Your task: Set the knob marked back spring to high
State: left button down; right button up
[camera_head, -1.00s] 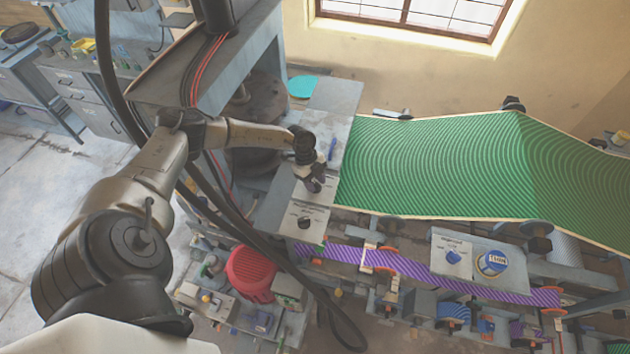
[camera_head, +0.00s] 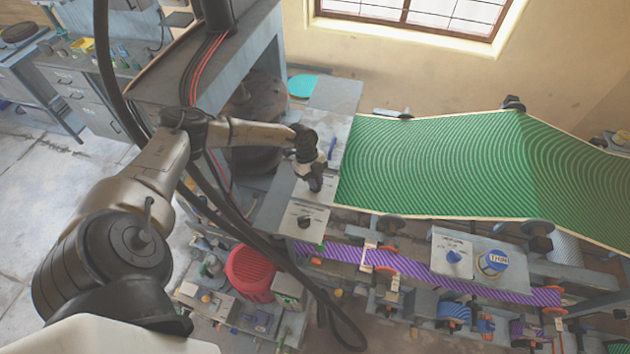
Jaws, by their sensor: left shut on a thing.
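My left gripper (camera_head: 316,184) is at the upper of two white labelled plates (camera_head: 299,190) on the grey machine, left of the green striped sheet. Its fingers point down and are shut on what seems to be the knob of that plate, which they hide. A second dark knob (camera_head: 304,221) sits on the lower white plate (camera_head: 294,214), clear of the gripper. The labels are too small to read, so I cannot tell which knob is marked back spring. My right gripper is out of view.
The green striped sheet (camera_head: 430,165) lies right of the gripper. Below run a purple striped band (camera_head: 430,277) and a panel with a blue knob (camera_head: 453,257) and a round dial marked THIN (camera_head: 494,262). Black cables hang left of the plates. A red rounded part (camera_head: 250,272) is lower left.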

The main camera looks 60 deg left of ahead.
pick_arm(q)
jog(key=m+g+b, duration=0.1)
jog(key=m, duration=0.2)
jog(key=shift+w+m, duration=0.1)
jog(key=shift+m, duration=0.2)
jog(key=m+g+b, duration=0.1)
jog(key=m+b, duration=0.1)
jog(key=m, duration=0.1)
jog(key=shift+m+g, duration=0.3)
jog(key=shift+g, duration=0.1)
jog(key=m+g+y+b, duration=0.1)
jog(key=m, duration=0.2)
jog(key=m+g+y+b, duration=0.1)
jog(key=m+b, duration=0.1)
jog(key=m, duration=0.1)
jog(key=shift+w+d, duration=0.1)
jog(key=m+y+b, duration=0.1)
jog(key=m, duration=0.2)
jog(key=m+y+b, duration=0.1)
jog(key=m, duration=0.1)
jog(key=shift+m+g, duration=0.3)
jog(key=shift+m, duration=0.1)
jog(key=shift+d+m+y+b, duration=0.1)
jog(key=shift+m+y+b, duration=0.65)
jog(key=shift+m, duration=1.05)
jog(key=shift+r, duration=0.1)
jog(key=shift+m, duration=0.3)
jog(key=c, duration=1.1)
grip_release()
jog(key=shift+c, duration=0.2)
